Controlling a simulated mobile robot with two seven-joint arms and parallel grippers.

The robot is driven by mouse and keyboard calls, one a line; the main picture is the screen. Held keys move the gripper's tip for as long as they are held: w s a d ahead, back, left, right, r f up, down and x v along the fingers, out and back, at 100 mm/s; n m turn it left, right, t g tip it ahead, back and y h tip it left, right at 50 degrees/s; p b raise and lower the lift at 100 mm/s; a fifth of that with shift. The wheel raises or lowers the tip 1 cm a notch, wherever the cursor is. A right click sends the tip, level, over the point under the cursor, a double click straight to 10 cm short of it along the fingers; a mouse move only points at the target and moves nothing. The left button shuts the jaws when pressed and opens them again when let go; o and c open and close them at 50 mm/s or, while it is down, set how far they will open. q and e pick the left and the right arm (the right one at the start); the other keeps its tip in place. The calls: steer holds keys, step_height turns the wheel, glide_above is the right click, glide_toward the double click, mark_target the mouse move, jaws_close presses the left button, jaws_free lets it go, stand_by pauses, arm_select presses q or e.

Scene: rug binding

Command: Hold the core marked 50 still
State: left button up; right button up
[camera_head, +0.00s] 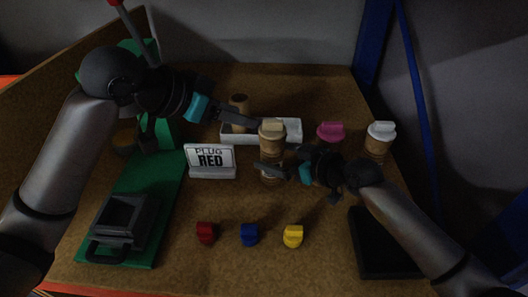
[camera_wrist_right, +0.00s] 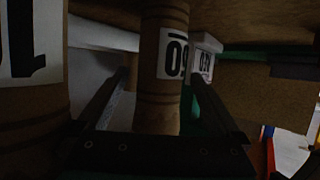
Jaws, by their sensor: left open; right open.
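A brown core with a tan plug in its top (camera_head: 272,151) stands upright in the middle of the board. In the right wrist view, a core with a black-on-white label that seems to read 50 (camera_wrist_right: 163,105) stands between the two fingers of my right gripper (camera_wrist_right: 160,82). My right gripper (camera_head: 273,166) is open around the lower part of this core in the head view; a gap shows beside the core. My left gripper (camera_head: 257,121) is open near the tan plug, its fingers pointing right; contact cannot be told.
A white tray (camera_head: 291,130) with a core lies behind. A PLUG RED sign (camera_head: 211,160) stands left. Red (camera_head: 206,232), blue (camera_head: 249,234) and yellow (camera_head: 293,236) plugs lie in front.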

mark_target(263, 153)
steer(key=shift+x, duration=2.55)
